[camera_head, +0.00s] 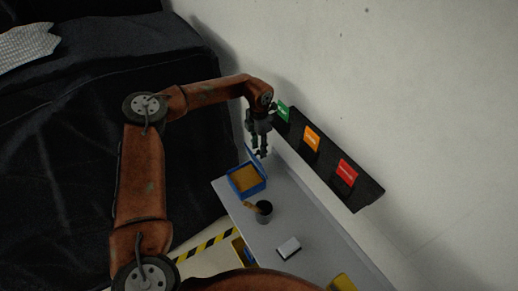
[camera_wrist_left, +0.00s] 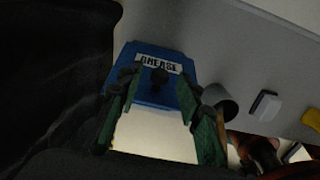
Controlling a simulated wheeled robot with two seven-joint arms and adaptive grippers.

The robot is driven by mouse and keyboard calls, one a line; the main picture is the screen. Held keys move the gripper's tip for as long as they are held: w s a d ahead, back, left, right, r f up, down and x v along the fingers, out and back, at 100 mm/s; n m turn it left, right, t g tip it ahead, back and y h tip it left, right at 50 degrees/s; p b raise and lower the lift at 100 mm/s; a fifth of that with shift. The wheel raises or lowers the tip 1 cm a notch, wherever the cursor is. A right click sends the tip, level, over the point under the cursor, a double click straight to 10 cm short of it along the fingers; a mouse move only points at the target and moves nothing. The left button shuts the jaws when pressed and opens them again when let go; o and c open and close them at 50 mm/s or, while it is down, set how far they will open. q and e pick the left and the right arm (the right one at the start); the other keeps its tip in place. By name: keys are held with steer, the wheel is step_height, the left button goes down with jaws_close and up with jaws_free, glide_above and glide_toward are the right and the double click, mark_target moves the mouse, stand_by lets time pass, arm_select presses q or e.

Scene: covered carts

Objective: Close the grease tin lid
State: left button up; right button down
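The blue grease tin (camera_head: 262,186) stands open on the grey table, with brown-yellow grease showing inside. Its blue lid (camera_head: 252,153) stands tilted up at the tin's far edge. In the left wrist view a blue face of it with a GREASE label (camera_wrist_left: 158,63) and a dark round knob (camera_wrist_left: 158,76) shows. My left gripper (camera_head: 261,154) is at the raised lid, fingers pointing down. In the wrist view its green-dark fingers (camera_wrist_left: 160,88) are spread, with the blue face and knob beyond and between them. Whether they touch the lid I cannot tell. My right gripper is not in view.
A dark cup (camera_head: 264,212) with a brown handle-like piece stands close in front of the tin. A white-and-dark block (camera_head: 289,247) lies further along the grey table (camera_head: 315,238). A dark wall rail (camera_head: 366,190) with green, orange and red cards runs behind. Black-covered carts (camera_head: 70,120) stand left.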

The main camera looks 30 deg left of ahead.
arm_select(q)
steer(key=shift+f, duration=0.4)
steer(key=shift+c, duration=0.3)
jaws_close()
